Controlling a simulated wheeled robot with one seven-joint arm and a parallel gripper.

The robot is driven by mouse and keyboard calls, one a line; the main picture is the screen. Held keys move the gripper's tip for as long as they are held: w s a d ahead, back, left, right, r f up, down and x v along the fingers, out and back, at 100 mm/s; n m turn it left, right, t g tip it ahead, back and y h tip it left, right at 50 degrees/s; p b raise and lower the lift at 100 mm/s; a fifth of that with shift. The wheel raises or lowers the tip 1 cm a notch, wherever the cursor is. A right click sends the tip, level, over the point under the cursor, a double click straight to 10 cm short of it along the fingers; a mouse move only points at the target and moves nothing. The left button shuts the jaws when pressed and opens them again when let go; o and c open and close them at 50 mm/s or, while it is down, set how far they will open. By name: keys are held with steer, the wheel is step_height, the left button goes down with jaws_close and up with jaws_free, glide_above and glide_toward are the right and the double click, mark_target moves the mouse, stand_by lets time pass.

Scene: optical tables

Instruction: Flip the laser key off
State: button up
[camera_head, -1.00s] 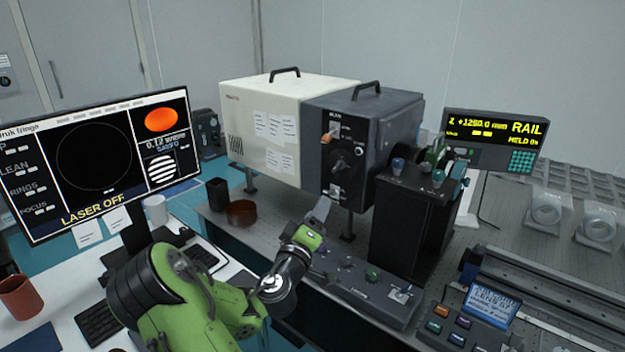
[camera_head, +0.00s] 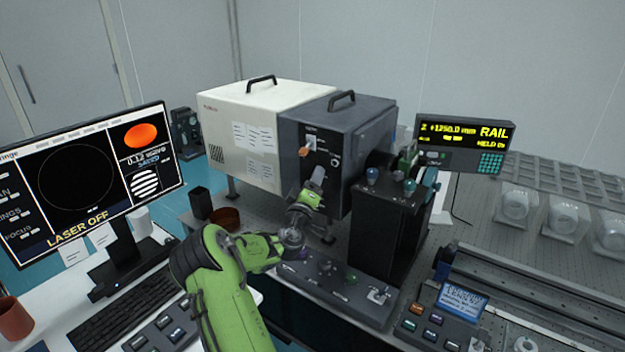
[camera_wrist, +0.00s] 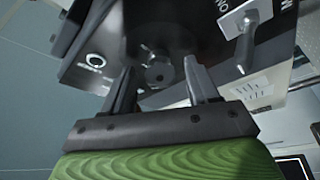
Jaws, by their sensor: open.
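The dark grey laser housing (camera_head: 365,135) stands on the optical table with its control panel facing me. A round dark knob (camera_wrist: 158,76), possibly the laser key, is on that panel; I cannot tell its turn position. My gripper (camera_head: 318,176) is in front of the panel and hides its lower part in the head view. In the wrist view, my gripper's open, empty fingers (camera_wrist: 157,66) frame the knob, one to each side. I cannot tell whether they touch it. The monitor (camera_head: 85,180) reads "LASER OFF".
A lever on a pale plate (camera_wrist: 245,40) stands out from the panel close to the right finger. An orange knob (camera_head: 304,152) is also on the panel. A black unit (camera_head: 390,225) with blue knobs stands to the right.

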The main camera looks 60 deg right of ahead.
steer(key=c, duration=1)
steer(key=shift+c, duration=0.2)
steer(key=shift+p, duration=0.3)
steer(key=n+y+p, duration=0.1)
steer(key=n+p, duration=0.2)
steer(key=p, duration=0.2)
steer(key=n+y+p, duration=0.1)
steer(key=n+p, duration=0.2)
steer(key=p, duration=0.1)
steer(key=shift+r+n+p, duration=0.2)
steer(key=shift+n+p, duration=0.1)
steer(key=shift+p, duration=0.05)
steer(key=shift+f+y, duration=0.1)
steer(key=shift+y, duration=0.2)
steer(key=o, duration=1)
